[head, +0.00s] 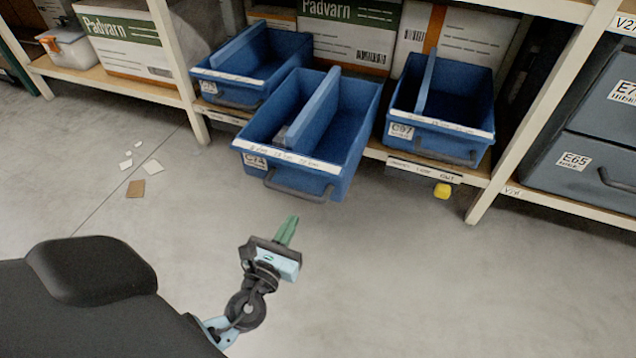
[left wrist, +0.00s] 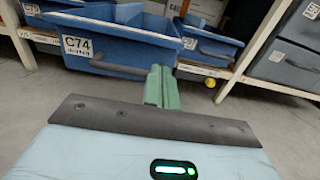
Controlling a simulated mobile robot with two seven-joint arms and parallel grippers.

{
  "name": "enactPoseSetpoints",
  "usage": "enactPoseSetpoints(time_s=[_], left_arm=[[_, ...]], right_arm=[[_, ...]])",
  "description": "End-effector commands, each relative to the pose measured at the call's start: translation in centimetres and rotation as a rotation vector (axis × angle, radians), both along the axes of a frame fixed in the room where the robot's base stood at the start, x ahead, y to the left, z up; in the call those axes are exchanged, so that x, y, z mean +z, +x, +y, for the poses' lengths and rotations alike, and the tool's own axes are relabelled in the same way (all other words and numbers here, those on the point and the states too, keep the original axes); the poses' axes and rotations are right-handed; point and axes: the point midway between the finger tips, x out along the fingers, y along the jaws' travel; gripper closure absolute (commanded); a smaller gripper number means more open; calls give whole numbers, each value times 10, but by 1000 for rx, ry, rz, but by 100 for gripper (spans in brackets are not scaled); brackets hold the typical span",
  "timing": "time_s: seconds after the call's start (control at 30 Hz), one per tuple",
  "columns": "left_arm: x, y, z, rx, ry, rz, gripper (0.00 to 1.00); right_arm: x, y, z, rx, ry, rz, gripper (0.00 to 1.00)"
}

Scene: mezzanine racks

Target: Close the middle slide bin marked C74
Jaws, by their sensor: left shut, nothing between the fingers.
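The middle blue slide bin marked C74 (head: 345,165) sticks out from the low shelf, well past the bins on either side of it. In the left wrist view the bin's front (left wrist: 120,50) is ahead and to the left of the green fingers (left wrist: 161,86). My right gripper is not in view.
A blue bin (head: 250,65) stands left of C74, and the blue bin C97 (head: 440,105) stands to its right. White shelf posts (head: 540,110) flank the bay. A yellow object (head: 442,190) lies below C97.

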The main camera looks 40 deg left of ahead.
Motion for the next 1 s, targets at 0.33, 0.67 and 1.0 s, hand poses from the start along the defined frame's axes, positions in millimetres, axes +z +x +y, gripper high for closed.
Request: enactPoseSetpoints(time_s=[0.33,0.67,1.0], left_arm=[[1,34,8,1,-3,-4,100],[0,94,22,1,-4,-2,100],[0,132,32,0,-3,-1,100]], right_arm=[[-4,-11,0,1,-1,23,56],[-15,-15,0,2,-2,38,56],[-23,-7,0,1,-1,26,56]])
